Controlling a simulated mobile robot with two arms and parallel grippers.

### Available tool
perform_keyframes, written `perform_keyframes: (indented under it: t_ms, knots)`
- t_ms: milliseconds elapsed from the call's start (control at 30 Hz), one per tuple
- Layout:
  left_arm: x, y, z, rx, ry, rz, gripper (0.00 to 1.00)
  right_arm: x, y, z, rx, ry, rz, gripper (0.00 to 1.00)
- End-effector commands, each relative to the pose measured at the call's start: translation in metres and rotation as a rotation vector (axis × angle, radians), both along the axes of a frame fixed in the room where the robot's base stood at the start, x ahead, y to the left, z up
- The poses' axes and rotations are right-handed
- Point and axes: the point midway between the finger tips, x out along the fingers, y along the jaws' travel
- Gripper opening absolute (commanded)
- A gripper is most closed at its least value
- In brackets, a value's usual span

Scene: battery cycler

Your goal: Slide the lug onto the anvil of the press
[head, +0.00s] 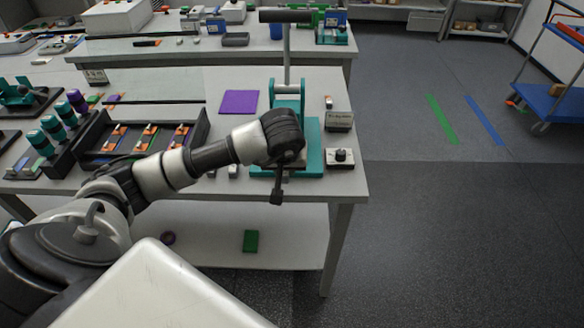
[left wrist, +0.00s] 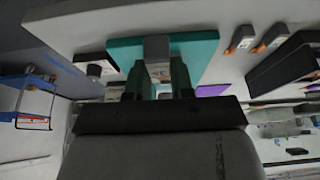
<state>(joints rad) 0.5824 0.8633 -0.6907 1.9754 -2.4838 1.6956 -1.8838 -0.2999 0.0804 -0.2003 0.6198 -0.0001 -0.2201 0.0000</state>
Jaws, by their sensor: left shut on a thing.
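The teal press (head: 314,140) stands at the right end of the near table, its lever upright. My left arm reaches across it, and my left gripper (head: 285,160) is at the front of its base, with the fingertips mostly hidden by the wrist. In the left wrist view, the left gripper (left wrist: 157,82) is shut on a small pale piece with an orange mark, apparently the lug (left wrist: 159,72). Just beyond it is a grey block, apparently the anvil (left wrist: 156,47), over the teal base (left wrist: 198,52). I cannot tell whether lug and anvil touch. My right gripper is not in view.
A black tray (head: 200,148) with several orange-marked parts lies left of the press. A purple mat (head: 239,102) lies behind.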

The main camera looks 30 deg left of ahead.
Motion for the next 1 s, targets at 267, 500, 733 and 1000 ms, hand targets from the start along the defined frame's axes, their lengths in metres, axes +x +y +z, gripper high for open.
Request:
perform_keyframes:
  t_ms: [267,500,733,1000]
  knots:
    - [0.023,0.013,-0.022,-0.002,0.0,0.001,0.0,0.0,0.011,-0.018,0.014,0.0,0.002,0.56]
    - [0.041,0.024,-0.034,-0.002,0.0,-0.002,0.0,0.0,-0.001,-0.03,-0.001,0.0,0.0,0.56]
    - [0.052,0.031,-0.034,0.0,-0.001,-0.003,0.0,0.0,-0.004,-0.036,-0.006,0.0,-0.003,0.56]
    - [0.053,0.032,-0.033,-0.001,0.0,-0.004,0.0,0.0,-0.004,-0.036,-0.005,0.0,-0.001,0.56]
